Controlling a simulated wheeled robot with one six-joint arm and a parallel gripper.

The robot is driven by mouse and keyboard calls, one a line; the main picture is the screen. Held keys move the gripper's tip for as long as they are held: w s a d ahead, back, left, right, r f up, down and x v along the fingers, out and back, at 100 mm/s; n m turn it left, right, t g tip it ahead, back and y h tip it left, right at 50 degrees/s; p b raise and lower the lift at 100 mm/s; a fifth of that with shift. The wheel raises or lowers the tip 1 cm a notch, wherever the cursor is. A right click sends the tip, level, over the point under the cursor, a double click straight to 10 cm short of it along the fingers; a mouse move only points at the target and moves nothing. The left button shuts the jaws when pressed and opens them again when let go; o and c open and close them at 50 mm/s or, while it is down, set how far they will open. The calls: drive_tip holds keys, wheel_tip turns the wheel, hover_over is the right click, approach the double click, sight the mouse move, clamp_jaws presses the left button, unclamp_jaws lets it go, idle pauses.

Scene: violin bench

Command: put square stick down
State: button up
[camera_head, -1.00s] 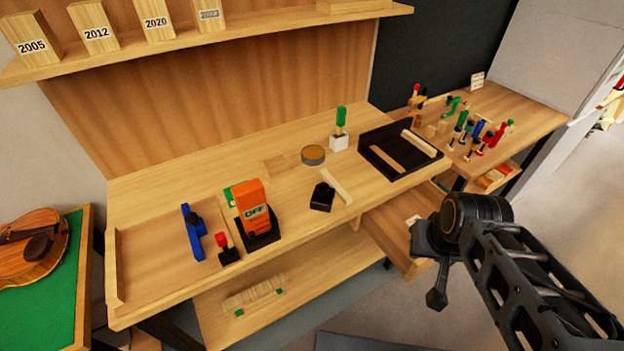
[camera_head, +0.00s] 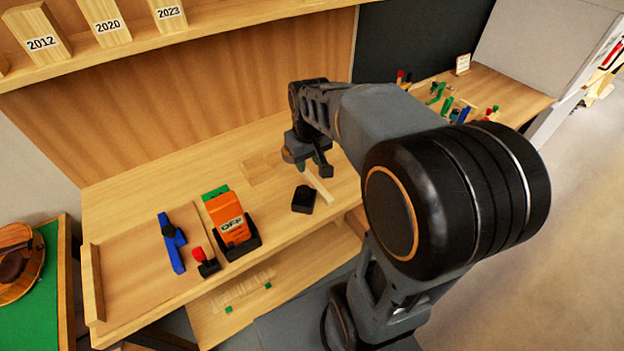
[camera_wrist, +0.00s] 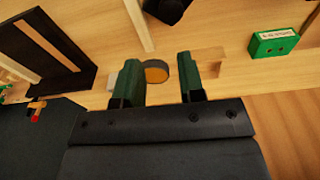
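A pale square stick (camera_head: 317,185) lies on the bench beside a black block (camera_head: 303,199). In the wrist view the stick (camera_wrist: 138,22) shows at the top, beyond my fingers. My gripper (camera_wrist: 158,76) is open, with its two dark green fingers apart and nothing seen held between them. A round tin (camera_wrist: 155,72) shows in the gap, past the fingertips. In the head view my gripper (camera_head: 308,163) hangs over the bench behind the stick, partly hidden by my wrist.
An orange device marked OFF (camera_head: 228,218), a red-topped piece (camera_head: 206,262) and a blue tool (camera_head: 172,243) stand on the bench to the left. A shelf with numbered blocks (camera_head: 109,29) hangs above.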

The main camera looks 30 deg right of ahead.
drive_tip(key=g+p, duration=0.1)
approach(313, 180)
drive_tip(key=f, duration=0.3)
drive_tip(key=shift+w+d+n, duration=0.1)
drive_tip(key=shift+d+n, duration=0.15)
drive_tip(key=shift+n, duration=0.05)
drive_tip(key=shift+a+f+p, duration=0.1)
drive_tip(key=shift+f+p, duration=0.6)
drive_tip(key=shift+f, duration=2.6)
clamp_jaws()
drive_tip(key=shift+r, duration=0.1)
